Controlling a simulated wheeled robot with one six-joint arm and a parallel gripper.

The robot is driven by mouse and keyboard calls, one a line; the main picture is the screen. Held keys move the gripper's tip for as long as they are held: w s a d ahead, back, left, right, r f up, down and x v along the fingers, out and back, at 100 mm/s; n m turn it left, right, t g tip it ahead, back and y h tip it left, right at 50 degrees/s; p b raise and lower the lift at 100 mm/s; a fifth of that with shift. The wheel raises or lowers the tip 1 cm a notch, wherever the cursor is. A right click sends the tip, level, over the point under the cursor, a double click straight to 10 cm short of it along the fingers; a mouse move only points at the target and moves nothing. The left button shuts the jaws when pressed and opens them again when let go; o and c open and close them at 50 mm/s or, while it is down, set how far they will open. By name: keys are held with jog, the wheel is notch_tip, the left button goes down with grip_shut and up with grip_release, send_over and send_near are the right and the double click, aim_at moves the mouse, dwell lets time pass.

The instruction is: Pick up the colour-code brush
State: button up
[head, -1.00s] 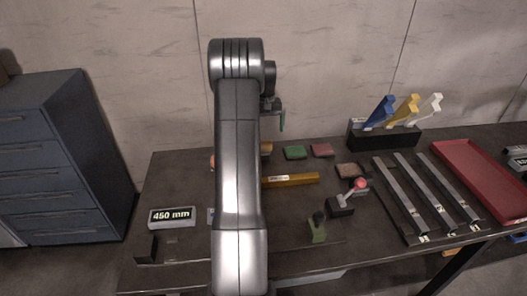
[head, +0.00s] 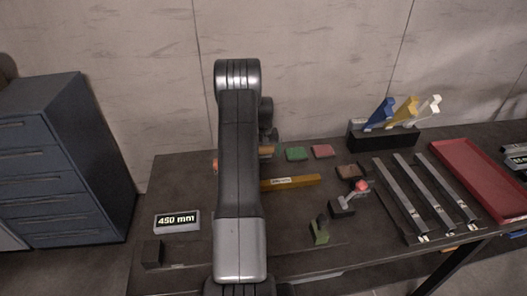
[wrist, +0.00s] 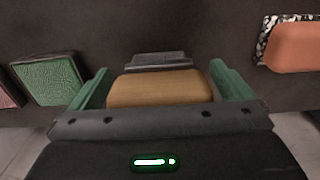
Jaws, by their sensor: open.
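My gripper (wrist: 160,78) is open in the wrist view, its green fingers on either side of a tan, wood-coloured block (wrist: 160,91). This block may be the colour-code brush; I see no bristles or label on it. Small gaps seem to show between it and the fingers, and I cannot tell whether they touch it. In the head view, the block (head: 266,151) shows only as a small tan edge beside my arm, which hides most of my gripper.
A green pad (wrist: 48,80) lies left of my gripper in the wrist view, and an orange block (wrist: 296,45) lies right. The head view shows a red pad (head: 321,151), a yellow-brown bar (head: 291,182), a red-knobbed lever (head: 361,187) and a 450 mm display (head: 177,221) on the table.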

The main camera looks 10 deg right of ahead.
jog(key=c, duration=1.1)
jog(key=shift+o, duration=0.2)
